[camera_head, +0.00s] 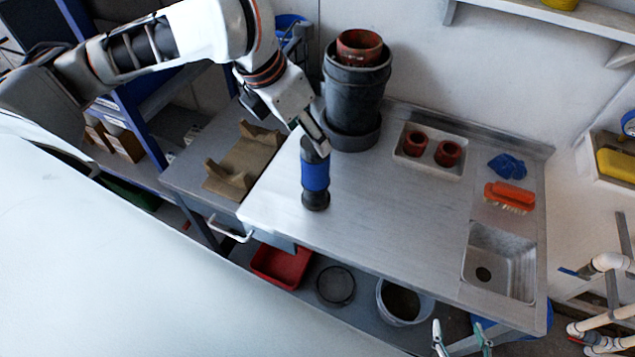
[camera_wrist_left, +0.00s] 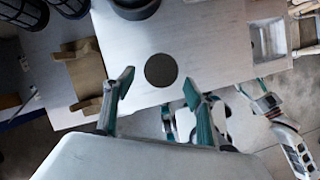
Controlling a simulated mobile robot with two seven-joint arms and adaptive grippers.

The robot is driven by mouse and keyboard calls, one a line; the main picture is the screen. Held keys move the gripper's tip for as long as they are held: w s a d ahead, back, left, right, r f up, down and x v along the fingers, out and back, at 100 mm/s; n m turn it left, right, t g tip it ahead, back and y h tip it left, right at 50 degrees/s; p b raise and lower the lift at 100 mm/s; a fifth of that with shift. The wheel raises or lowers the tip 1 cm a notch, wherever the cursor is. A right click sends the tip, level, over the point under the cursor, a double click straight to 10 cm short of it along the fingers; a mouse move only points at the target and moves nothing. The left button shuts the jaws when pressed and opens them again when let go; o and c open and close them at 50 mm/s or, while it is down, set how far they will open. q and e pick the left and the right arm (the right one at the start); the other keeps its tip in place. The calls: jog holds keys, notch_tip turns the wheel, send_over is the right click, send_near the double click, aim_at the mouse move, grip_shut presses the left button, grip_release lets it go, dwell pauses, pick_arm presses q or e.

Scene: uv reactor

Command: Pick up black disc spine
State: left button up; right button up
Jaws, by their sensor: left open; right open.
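An upright cylinder (camera_head: 315,175) with black ends and a blue middle stands on the metal worktop, near its front edge. I take it for the black disc spine. In the left wrist view its top shows as a dark round disc (camera_wrist_left: 161,70). My left gripper (camera_head: 313,146) is at the top of the cylinder in the head view. In the left wrist view its open fingers (camera_wrist_left: 158,83) lie either side of the disc, with gaps on both sides. My right gripper (camera_head: 458,327) is open and empty in front of the worktop, at the bottom of the head view.
Tall black pots (camera_head: 355,95) with a red cup on top stand just behind the cylinder. A brown cradle (camera_head: 240,160) lies to the left. A white tray (camera_head: 430,168) with two red rings, an orange brush (camera_head: 510,196) and a sink (camera_head: 500,262) are to the right.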

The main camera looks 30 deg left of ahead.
pick_arm(q)
jog(key=shift+w+d+f, duration=0.1)
jog(key=shift+d+f, duration=0.05)
jog(key=shift+f, duration=0.4)
jog(key=b+x, duration=0.1)
jog(key=x, duration=0.2)
jog(key=shift+w+d+f+b, duration=0.1)
jog(key=shift+w+f+b, duration=0.1)
jog(key=shift+f+b, duration=0.1)
jog(key=shift+w+f, duration=0.2)
jog(key=c, duration=1.1)
grip_shut()
jog(key=shift+r, duration=0.1)
